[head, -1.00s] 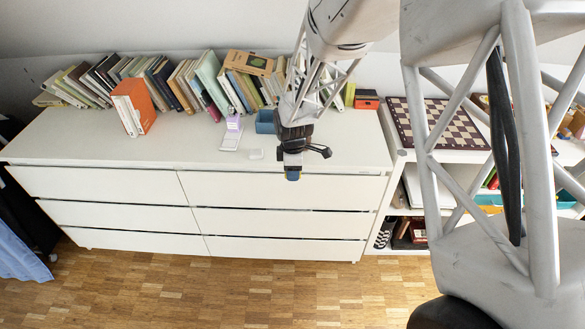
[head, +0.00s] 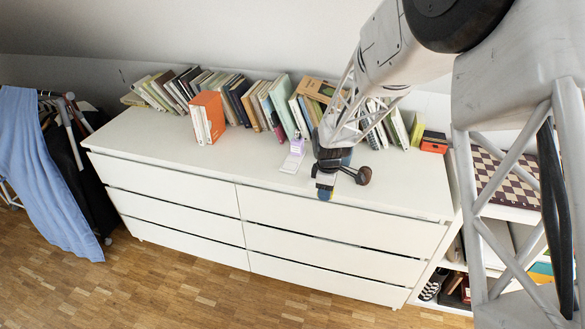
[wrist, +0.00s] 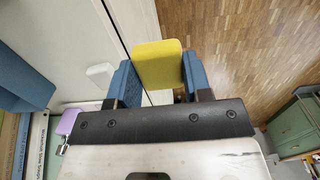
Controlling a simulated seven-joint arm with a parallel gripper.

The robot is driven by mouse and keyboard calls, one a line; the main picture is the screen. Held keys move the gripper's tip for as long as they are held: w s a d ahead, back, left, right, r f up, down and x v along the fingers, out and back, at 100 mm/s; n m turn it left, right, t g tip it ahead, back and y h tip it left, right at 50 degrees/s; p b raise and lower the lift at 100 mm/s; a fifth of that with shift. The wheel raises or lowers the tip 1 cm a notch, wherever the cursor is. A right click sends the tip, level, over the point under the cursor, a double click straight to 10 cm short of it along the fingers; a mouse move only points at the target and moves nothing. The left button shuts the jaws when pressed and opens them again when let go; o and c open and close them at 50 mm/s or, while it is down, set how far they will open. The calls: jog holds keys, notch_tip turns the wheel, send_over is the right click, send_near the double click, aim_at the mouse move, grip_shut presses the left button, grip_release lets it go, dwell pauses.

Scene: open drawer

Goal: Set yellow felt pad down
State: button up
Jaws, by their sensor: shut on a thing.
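The yellow felt pad (wrist: 158,64) is a flat piece with rounded corners, clear in the wrist view between my two blue fingers. My gripper (wrist: 156,80) is shut on it. In the head view my gripper (head: 325,190) is pointed down near the front edge of the white dresser (head: 398,192), right of its middle. The pad is barely visible there. In the wrist view the pad extends past the dresser's edge line, with wooden floor behind it. I cannot tell its height above the dresser top.
A small white block (wrist: 100,74) lies on the dresser top near the pad. A row of books (head: 240,98) lines the back. The dresser top's front left is clear. The drawers look closed.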

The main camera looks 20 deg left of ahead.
jog(key=w+a, duration=0.2)
jog(key=a, duration=0.7)
jog(key=shift+r+m, duration=0.3)
jog(key=shift+r, duration=0.05)
jog(key=shift+a, duration=0.1)
send_over(290, 166)
jog(key=shift+f, duration=0.75)
jog(key=shift+f, duration=1.75)
jog(key=shift+f, duration=0.15)
jog(key=o, duration=0.9)
